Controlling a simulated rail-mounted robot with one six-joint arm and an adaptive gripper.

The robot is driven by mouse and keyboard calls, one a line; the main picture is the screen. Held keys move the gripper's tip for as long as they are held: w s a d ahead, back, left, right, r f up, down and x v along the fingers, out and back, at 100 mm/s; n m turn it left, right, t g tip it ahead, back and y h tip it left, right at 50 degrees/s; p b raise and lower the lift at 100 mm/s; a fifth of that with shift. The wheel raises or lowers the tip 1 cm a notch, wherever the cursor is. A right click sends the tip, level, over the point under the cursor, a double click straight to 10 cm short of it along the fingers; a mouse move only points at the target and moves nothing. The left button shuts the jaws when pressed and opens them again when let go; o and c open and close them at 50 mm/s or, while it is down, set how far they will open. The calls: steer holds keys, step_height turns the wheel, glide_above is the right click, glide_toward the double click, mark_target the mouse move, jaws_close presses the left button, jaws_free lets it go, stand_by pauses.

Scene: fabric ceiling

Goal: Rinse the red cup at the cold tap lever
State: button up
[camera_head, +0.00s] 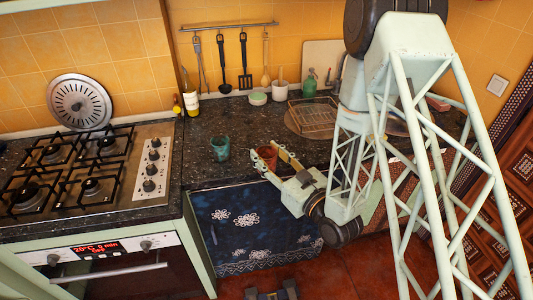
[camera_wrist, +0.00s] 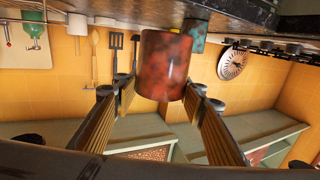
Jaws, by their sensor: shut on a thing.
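The red cup (camera_head: 267,155) is a mottled red-brown cup near the counter's front edge. My gripper (camera_head: 271,160) has its two fingers on either side of the cup and is shut on it. The wrist view is upside down and shows the cup (camera_wrist: 166,64) between the fingertips of my gripper (camera_wrist: 162,90). I cannot tell whether the cup touches the counter. The cold tap lever cannot be made out in the head view, where my arm covers part of the sink area. A small red-tipped fitting (camera_wrist: 9,43) shows at the left edge of the wrist view.
A teal cup (camera_head: 220,148) stands just left of the red cup. A wire rack (camera_head: 313,120) and a green bottle (camera_head: 309,84) are behind, to the right. A gas hob (camera_head: 85,170) lies left. Utensils (camera_head: 221,62) hang on the back wall.

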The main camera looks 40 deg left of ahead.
steer(key=shift+w, duration=0.1)
steer(key=w+d+r+m+t+h, duration=0.2)
steer(key=w+d+m+t+h, duration=0.15)
steer(key=w+d, duration=0.95)
steer(key=w+d+r+m+t+h, duration=0.25)
steer(key=w+d+t, duration=0.25)
steer(key=w+d, duration=0.8)
steer(key=w+d+r+m+t+h, duration=0.1)
steer(key=w+d+m+h, duration=0.1)
steer(key=d, duration=1)
steer(key=w+d+r+m+t+h+b, duration=0.1)
steer(key=w+d+h, duration=0.4)
steer(key=d, duration=0.7)
steer(key=w+d+r+m+t+h, duration=0.1)
steer(key=w+d+r+m+h, duration=0.2)
steer(key=d, duration=0.9)
steer(key=w+m+h, duration=0.1)
steer(key=w+m, duration=0.1)
steer(key=w, duration=0.1)
steer(key=shift+d+r, duration=0.2)
steer(key=shift+r, duration=0.05)
steer(key=shift+w, duration=0.1)
